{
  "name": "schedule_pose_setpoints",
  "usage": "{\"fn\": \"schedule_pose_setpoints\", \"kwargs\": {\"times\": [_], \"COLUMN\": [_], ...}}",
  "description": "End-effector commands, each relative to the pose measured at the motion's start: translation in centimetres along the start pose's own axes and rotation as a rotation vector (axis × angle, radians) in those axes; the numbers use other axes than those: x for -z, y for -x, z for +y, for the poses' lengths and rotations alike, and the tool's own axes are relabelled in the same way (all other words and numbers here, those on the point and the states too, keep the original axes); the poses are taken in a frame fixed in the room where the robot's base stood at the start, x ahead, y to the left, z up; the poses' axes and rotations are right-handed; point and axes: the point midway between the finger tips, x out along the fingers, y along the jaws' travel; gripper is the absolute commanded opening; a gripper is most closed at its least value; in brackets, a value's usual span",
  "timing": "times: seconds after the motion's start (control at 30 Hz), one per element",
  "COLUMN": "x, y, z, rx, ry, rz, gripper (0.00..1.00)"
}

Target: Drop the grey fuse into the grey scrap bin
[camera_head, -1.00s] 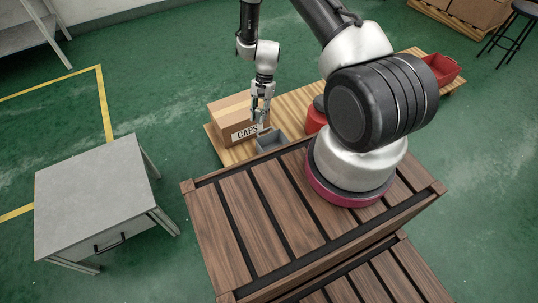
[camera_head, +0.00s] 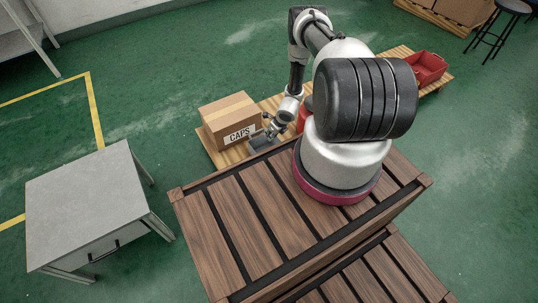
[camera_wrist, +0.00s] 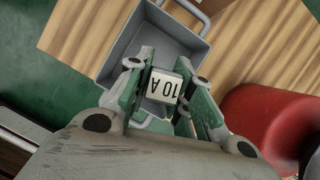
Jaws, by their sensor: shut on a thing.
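The grey scrap bin (camera_wrist: 192,47) is a small open box with a wire handle at each end. In the wrist view the fuse overlaps the near part of the bin's opening; its exact height above the bin is unclear. In the head view my gripper (camera_head: 272,131) is at the bin (camera_head: 263,143), beside the CAPS box. The fuse cannot be made out there.
The bin stands on a wooden pallet (camera_wrist: 95,32) on the green floor. A cardboard CAPS box (camera_head: 228,117) is left of it, and a red rounded object (camera_wrist: 265,120) is to its right. A red crate (camera_head: 427,68) stands farther right. A grey table (camera_head: 85,205) is at left.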

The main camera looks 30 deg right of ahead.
Motion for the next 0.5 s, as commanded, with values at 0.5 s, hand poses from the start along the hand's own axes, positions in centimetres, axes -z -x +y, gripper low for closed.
{"fn": "schedule_pose_setpoints", "kwargs": {"times": [0.5], "x": [1.9], "y": [-4.6], "z": [0.1], "rx": [-0.001], "ry": [0.003], "rz": [0.0], "gripper": [0.0]}}
